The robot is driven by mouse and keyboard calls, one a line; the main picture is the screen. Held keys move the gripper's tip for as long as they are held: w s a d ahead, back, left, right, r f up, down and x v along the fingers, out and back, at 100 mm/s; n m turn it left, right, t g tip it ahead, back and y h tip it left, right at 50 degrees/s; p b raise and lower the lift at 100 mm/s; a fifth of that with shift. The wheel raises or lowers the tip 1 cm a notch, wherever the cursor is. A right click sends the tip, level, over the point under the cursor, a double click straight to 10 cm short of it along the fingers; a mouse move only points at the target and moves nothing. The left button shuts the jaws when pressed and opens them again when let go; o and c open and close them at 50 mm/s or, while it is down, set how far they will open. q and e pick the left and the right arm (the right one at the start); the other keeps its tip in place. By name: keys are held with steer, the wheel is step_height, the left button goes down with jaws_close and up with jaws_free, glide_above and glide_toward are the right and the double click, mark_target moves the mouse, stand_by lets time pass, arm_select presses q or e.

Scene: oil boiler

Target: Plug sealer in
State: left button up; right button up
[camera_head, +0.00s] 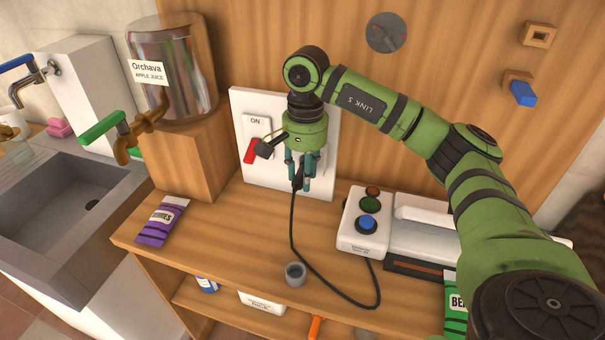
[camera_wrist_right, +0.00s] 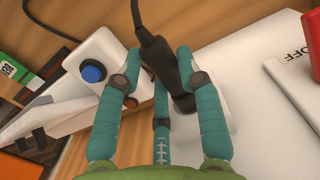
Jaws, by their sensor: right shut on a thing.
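My right gripper (camera_head: 302,182) points down in front of the white wall panel (camera_head: 262,185). Its teal fingers, also in the right wrist view (camera_wrist_right: 160,85), are shut on the black plug (camera_wrist_right: 167,50). In the head view the fingers mostly hide the plug. The plug's lower end is over a pale square (camera_wrist_right: 215,128) on the panel; I cannot tell whether it is inserted. The black cable (camera_head: 291,230) loops over the counter to the white sealer (camera_head: 363,224), which has a blue button and also shows in the wrist view (camera_wrist_right: 97,65). My left gripper is not in view.
The panel has an ON label and a red switch (camera_head: 250,151). A juice dispenser (camera_head: 175,75) with a green-handled tap stands left on a wooden block. A purple berries packet (camera_head: 162,221) and a small grey cup (camera_head: 295,274) are on the counter. The counter's front middle is mostly clear.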

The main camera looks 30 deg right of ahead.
steer(key=shift+w+d, duration=0.45)
steer(key=shift+d, duration=0.05)
steer(key=o, duration=1.2)
steer(key=shift+r, duration=0.1)
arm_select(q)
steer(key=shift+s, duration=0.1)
arm_select(e)
steer(key=shift+r, duration=0.1)
step_height(320, 180, up, 12)
steer(key=shift+w+d+f, duration=0.1)
steer(key=shift+f, duration=0.05)
